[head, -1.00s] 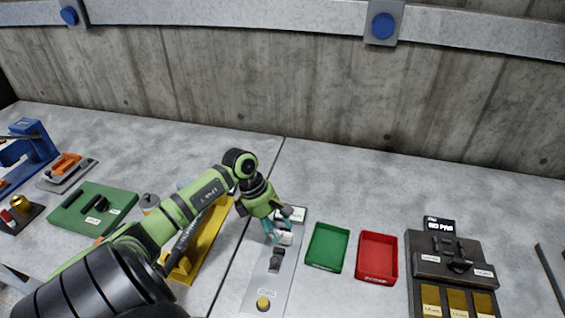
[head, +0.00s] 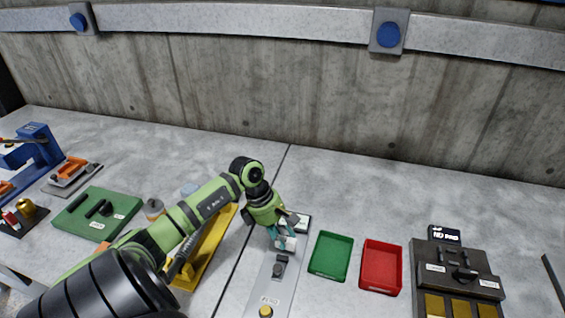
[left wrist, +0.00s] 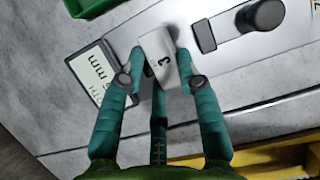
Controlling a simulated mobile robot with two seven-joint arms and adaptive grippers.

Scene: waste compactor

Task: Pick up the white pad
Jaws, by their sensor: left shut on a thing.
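The white pad (left wrist: 158,58) is a small white block with a dark "3" on its face, seen in the left wrist view between the teal fingers of my left gripper (left wrist: 160,80). The fingers are shut on its two sides. In the head view my left gripper (head: 286,240) is over the back part of a grey gauge plate (head: 268,290), and the pad shows only as a small pale patch. Whether the pad touches the plate is hard to tell. My right gripper is not in view.
A small display (left wrist: 98,78) reading in mm stands beside the pad. A dark knob (left wrist: 262,14) is on the same plate. Green (head: 331,256) and red (head: 381,267) trays lie to the right, with a dark "NO PAD" fixture (head: 455,268) beyond. A yellow fixture (head: 208,250) is left.

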